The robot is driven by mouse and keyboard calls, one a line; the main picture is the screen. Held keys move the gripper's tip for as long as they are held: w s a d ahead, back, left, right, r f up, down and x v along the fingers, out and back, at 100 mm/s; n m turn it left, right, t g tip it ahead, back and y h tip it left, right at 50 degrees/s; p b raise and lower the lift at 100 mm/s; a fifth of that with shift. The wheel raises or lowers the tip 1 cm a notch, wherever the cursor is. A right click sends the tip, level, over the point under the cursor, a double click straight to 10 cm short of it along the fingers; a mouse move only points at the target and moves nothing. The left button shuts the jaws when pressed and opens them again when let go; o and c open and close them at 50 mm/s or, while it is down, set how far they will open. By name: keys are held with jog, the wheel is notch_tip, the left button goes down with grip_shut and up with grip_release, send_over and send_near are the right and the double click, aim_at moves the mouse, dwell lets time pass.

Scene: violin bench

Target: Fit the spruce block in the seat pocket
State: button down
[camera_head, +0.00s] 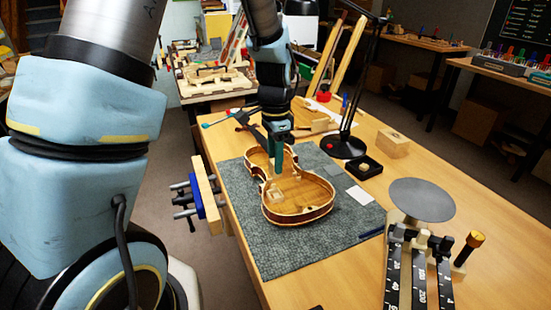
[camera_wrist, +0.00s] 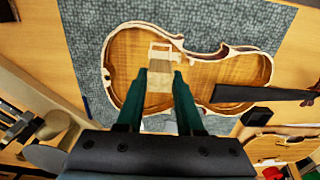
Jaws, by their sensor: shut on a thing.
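The open violin body (camera_head: 300,213) lies on a grey mat, its hollow inside facing up. A pale framed seat pocket (camera_head: 275,194) stands inside it; the pocket also shows in the wrist view (camera_wrist: 165,50), just beyond my fingertips. My gripper (camera_head: 279,172) points down over the violin body. In the wrist view its two green fingers (camera_wrist: 160,76) are shut on a pale piece, the spruce block (camera_wrist: 159,83), which looks to be above the body and short of the pocket. The exact height of the block over the floor of the body is hard to tell.
The grey mat (camera_head: 265,250) covers the bench centre. A black lamp base (camera_head: 343,147), a small black tray (camera_head: 375,171) and a wooden block (camera_head: 393,143) stand to the right. A grey disc (camera_head: 422,200) lies at front right. A vise (camera_head: 207,195) is on the left edge.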

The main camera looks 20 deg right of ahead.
aim_at(275, 176)
jog(key=shift+f+b, duration=1.6)
jog(key=shift+f, duration=1.05)
jog(key=shift+f+b, duration=0.55)
jog(key=shift+f, duration=0.85)
jog(key=shift+c, duration=2.3)
grip_release()
jog(key=shift+r, duration=0.1)
notch_tip(275, 176, up, 11)
jog(key=shift+f+b, duration=0.15)
jog(key=shift+b, duration=0.55)
